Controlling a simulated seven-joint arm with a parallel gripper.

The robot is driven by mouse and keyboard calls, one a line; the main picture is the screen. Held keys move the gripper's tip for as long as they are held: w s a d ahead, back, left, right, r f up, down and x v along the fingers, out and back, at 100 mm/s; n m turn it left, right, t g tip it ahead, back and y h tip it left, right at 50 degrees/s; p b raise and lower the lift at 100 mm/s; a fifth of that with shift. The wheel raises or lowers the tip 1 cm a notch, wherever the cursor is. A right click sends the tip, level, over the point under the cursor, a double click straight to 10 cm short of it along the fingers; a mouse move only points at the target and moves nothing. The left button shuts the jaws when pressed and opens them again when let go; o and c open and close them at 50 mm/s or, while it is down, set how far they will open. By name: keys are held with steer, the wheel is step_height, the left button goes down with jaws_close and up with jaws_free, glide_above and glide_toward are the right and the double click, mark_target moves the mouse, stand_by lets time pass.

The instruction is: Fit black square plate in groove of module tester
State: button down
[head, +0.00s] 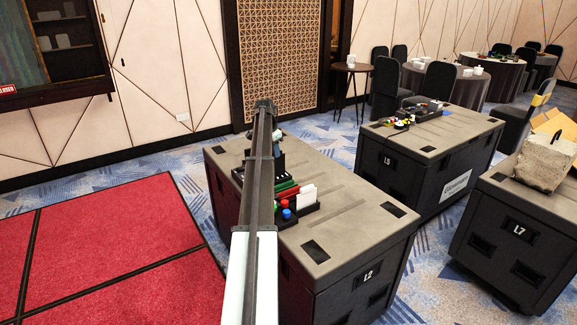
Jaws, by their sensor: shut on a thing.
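My arm reaches away over the case marked L2, and its dark link covers the middle of the view. The end of the arm shows beside the link's far end. My gripper (279,148) is small and partly hidden there, above the far part of the case top. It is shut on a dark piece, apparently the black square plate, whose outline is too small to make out. Dark equipment stands on the case just below and behind the arm. The module tester and its groove cannot be told apart in it. Whether the plate touches anything cannot be seen.
The L2 case (350,225) carries a black tray (299,214) with red, green and blue items and a white block (306,196). Its right side is clear. Cases L5 (440,150) and L7 (520,225) stand to the right. A red platform (110,245) lies left.

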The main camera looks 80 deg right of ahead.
steer(key=w+d+r+m, duration=0.1)
steer(key=w+d+r, duration=0.1)
steer(key=d, duration=0.6)
steer(key=shift+w+d, duration=0.3)
steer(key=shift+w, duration=0.6)
steer(key=shift+f, duration=0.1)
steer(key=shift+w+a+x, duration=0.1)
steer(key=shift+a+x, duration=0.05)
steer(key=shift+x, duration=0.75)
steer(key=shift+w+a+x, duration=0.1)
steer(key=shift+a+x, duration=0.05)
steer(key=shift+x, duration=0.75)
steer(key=shift+w+a+x, duration=0.15)
steer(key=shift+x, duration=0.75)
steer(key=shift+w+a+x, duration=0.1)
steer(key=shift+a+x, duration=0.05)
steer(key=shift+x, duration=0.65)
steer(key=shift+w+a+x, duration=0.1)
steer(key=shift+a+x, duration=0.05)
steer(key=shift+x, duration=0.65)
steer(key=shift+w+a+x, duration=0.1)
steer(key=shift+x, duration=0.7)
stand_by(0.6)
steer(key=c, duration=1)
jaws_free()
steer(key=shift+f, duration=0.1)
